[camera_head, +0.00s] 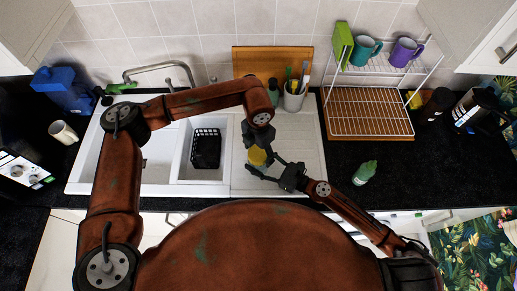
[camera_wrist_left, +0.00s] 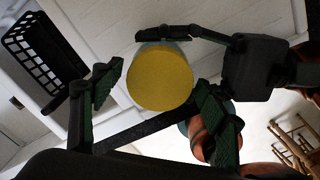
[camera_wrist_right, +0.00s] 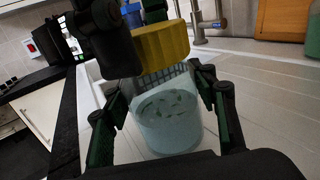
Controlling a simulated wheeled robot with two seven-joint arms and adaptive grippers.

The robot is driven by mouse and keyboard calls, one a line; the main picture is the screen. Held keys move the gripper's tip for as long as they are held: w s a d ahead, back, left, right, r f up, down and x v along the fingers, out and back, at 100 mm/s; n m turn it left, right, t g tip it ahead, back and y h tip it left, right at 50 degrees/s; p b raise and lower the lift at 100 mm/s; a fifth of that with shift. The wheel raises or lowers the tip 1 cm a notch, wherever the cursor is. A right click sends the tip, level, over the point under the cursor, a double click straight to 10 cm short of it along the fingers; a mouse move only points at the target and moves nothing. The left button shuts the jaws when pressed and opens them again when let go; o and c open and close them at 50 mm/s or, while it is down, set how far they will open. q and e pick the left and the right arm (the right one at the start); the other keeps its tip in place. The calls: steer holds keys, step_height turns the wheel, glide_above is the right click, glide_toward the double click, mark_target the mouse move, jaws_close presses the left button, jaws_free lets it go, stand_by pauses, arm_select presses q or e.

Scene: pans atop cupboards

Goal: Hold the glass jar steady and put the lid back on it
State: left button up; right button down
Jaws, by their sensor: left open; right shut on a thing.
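The glass jar (camera_wrist_right: 168,125) is clear with pale bluish contents and stands between the fingers of my right gripper (camera_wrist_right: 160,108), which is shut on its sides. In the left wrist view the lid (camera_wrist_left: 160,78) covers most of the jar. My left gripper (camera_wrist_left: 158,112) is open, its fingers spread wide on either side of the lid. In the head view the lid (camera_head: 257,156) shows just below my left gripper (camera_head: 260,141), with my right gripper (camera_head: 263,168) beside it.
A black basket (camera_head: 206,149) sits in the sink (camera_head: 155,165) to the left. A utensil pot (camera_head: 293,100) stands behind, a dish rack (camera_head: 368,110) at the right. A green bottle (camera_head: 365,172) is on the dark counter. The drainboard (camera_head: 300,140) around the jar is clear.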

arm_select(q)
steer(key=shift+c, duration=0.4)
steer(key=c, duration=1.1)
steer(key=o, duration=1.4)
steer(key=shift+c, duration=0.2)
steer(key=shift+r, duration=0.1)
step_height(320, 180, up, 12)
